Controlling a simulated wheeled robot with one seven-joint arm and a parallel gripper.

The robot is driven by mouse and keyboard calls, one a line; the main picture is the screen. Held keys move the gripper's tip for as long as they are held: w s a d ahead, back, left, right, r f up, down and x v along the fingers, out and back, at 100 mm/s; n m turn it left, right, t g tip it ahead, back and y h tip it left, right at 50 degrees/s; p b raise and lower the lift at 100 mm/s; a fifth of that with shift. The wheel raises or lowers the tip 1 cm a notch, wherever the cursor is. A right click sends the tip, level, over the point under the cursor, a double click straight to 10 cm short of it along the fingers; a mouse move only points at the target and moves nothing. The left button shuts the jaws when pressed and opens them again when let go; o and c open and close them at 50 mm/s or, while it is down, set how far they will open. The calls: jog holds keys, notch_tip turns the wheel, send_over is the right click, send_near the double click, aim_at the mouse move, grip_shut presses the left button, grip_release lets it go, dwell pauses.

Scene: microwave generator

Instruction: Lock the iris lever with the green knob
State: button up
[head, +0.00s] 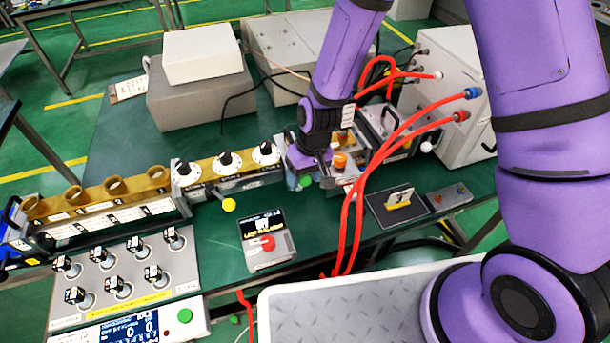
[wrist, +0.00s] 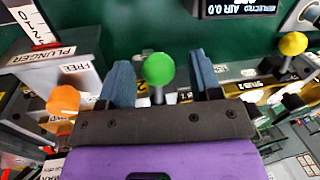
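The green knob (wrist: 158,68) stands on a thin stem and shows in the wrist view between the two blue fingers of my gripper (wrist: 160,62). The fingers are spread, with a gap on each side of the knob, and do not touch it. I cannot tell how far the knob lies between them in depth. In the head view the green knob (head: 305,181) is a small patch just below my gripper (head: 316,160), which points down at the bench device. The lever's base and its lock marks are mostly hidden by the gripper.
An orange knob (head: 339,160) stands right of my gripper, near the PLUNGER and FREE labels (wrist: 75,68). A yellow knob (head: 228,205) is to the left. Red hoses (head: 362,190) run close on the right. A small display box (head: 266,240) with a red button stands in front.

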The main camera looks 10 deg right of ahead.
notch_tip(320, 180, up, 11)
jog(key=d, duration=0.2)
jog(key=shift+w+f, duration=0.2)
jog(key=shift+w, duration=0.2)
dwell(0.5)
jog(key=s+d+r+m+t, duration=0.1)
jog(key=s+d+r+t, duration=0.1)
jog(key=d+r, duration=0.55)
jog(key=s+d+r+m+t, duration=0.15)
jog(key=d+r, duration=0.35)
jog(key=r, duration=0.6)
jog(key=s+d+r+m+t+h, duration=0.1)
jog(key=s+d+r, duration=0.3)
jog(key=s, duration=0.3)
jog(key=s+d+r+m+t+h, duration=0.1)
jog(key=s+d+r, duration=0.4)
jog(key=s, duration=0.2)
jog(key=shift+s+r, duration=0.4)
jog(key=shift+d+t, duration=0.1)
jog(key=shift+t, duration=0.15)
